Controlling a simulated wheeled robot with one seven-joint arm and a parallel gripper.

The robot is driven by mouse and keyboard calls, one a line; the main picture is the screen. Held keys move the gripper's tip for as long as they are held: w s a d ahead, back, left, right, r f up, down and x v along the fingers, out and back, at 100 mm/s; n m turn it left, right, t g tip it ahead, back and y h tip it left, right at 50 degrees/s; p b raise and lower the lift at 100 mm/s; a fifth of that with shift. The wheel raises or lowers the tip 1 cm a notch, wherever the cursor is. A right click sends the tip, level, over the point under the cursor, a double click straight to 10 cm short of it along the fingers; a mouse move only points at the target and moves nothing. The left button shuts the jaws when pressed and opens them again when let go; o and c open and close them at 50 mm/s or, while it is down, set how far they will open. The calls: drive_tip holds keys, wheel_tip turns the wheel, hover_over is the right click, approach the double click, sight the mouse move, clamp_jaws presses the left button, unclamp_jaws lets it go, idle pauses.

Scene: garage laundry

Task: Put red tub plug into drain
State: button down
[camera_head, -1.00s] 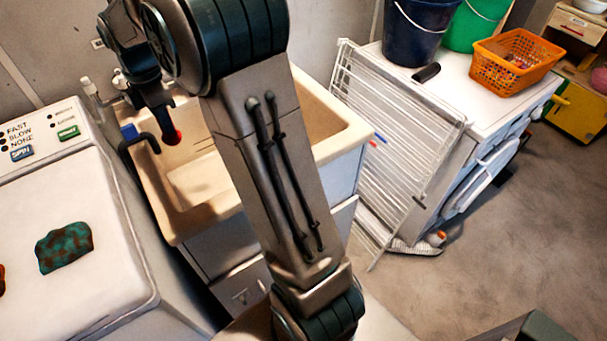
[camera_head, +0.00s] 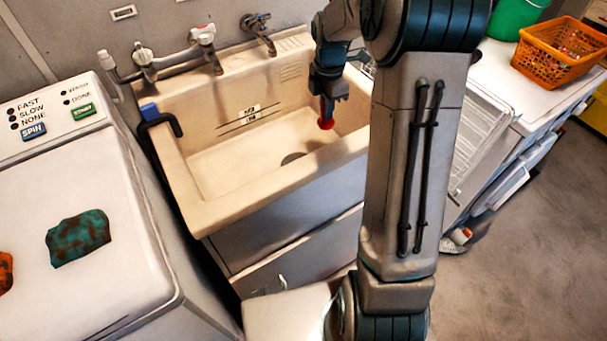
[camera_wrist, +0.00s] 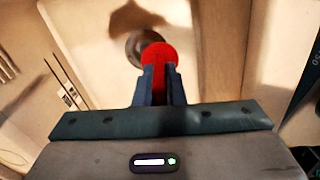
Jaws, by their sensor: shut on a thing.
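The red tub plug (camera_head: 326,124) is held at the tip of my gripper (camera_head: 327,104), above the right part of the beige sink (camera_head: 215,212). In the wrist view the plug (camera_wrist: 160,54) sits between the two fingers of my gripper (camera_wrist: 159,78), which are shut on it. The dark drain (camera_head: 293,158) is in the sink floor, below and left of the plug in the head view. In the wrist view the drain (camera_wrist: 146,44) shows just beyond the plug, partly hidden by it. The gap between plug and drain cannot be judged exactly.
Taps (camera_head: 203,38) line the sink's back edge, and a black hook with a blue part (camera_head: 152,114) sits on its left rim. A white washer (camera_head: 110,270) stands left. A drying rack (camera_head: 484,130) and an orange basket (camera_head: 562,58) are right.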

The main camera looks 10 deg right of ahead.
drive_tip(key=d+f+n+b, duration=0.15)
drive_tip(key=d+f, duration=0.25)
drive_tip(key=f, duration=0.5)
drive_tip(key=shift+w+a+f+b, duration=0.15)
drive_tip(key=shift+w+a+f, duration=0.3)
drive_tip(key=shift+a+f, duration=1.3)
drive_tip(key=shift+w+a+f+b, duration=0.2)
drive_tip(key=shift+w+a+f, duration=0.3)
drive_tip(key=shift+a+f, duration=1.25)
drive_tip(key=shift+w+a+f+b, duration=0.15)
drive_tip(key=shift+w+a+f, duration=0.3)
drive_tip(key=shift+a+f, duration=1.25)
drive_tip(key=shift+a+r, duration=0.2)
drive_tip(key=shift+f, duration=0.3)
drive_tip(key=c, duration=1.9)
unclamp_jaws()
drive_tip(key=shift+f, duration=0.1)
drive_tip(key=shift+c, duration=0.2)
drive_tip(key=o, duration=0.4)
